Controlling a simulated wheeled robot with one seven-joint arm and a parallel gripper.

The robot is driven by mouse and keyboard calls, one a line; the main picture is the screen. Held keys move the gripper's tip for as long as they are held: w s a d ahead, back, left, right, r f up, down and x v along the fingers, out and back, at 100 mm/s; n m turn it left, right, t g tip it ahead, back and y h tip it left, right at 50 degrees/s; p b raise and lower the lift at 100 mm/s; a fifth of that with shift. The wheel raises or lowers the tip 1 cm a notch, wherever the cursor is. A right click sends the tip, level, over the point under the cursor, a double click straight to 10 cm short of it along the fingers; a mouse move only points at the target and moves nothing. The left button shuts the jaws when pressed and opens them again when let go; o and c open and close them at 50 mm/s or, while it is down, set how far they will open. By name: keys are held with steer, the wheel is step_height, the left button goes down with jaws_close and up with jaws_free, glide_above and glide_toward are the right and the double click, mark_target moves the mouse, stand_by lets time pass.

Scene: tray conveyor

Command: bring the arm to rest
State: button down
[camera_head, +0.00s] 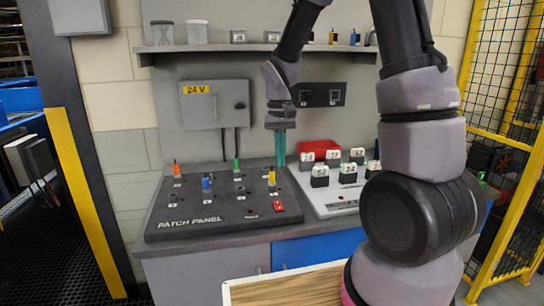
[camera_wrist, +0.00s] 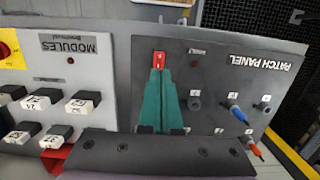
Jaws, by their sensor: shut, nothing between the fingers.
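My gripper (camera_head: 281,160) hangs pointing down above the back right edge of the dark patch panel (camera_head: 225,224), apart from it. Its teal fingers are together and empty; they also show in the wrist view (camera_wrist: 158,75), in front of the panel. My arm comes in from the right and bends over the bench. In the wrist view the fingers cover part of the panel, and the green and yellow plugs do not show there.
The panel carries an orange plug (camera_head: 177,170), blue plug (camera_head: 206,184), green plug (camera_head: 236,167) and yellow plug (camera_head: 272,179). A module board (camera_head: 335,208) with several labelled blocks and a red bin (camera_head: 318,147) lie right. A grey 24V box (camera_head: 216,104) and shelf (camera_head: 255,47) are behind.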

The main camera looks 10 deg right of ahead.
steer(key=s+d+r+m+t+y, duration=0.1)
steer(key=s+d+r+m+t, duration=0.1)
steer(key=s+r, duration=0.5)
steer(key=s+d+r+m+t+y, duration=0.1)
steer(key=s+d+r+t, duration=0.3)
steer(key=r, duration=1)
steer(key=s+m+t, duration=0.1)
steer(key=s+t, duration=0.1)
steer(key=s, duration=0.2)
steer(key=shift+s+r+t, duration=0.2)
steer(key=shift+s+t, duration=0.05)
steer(key=shift+t, duration=0.05)
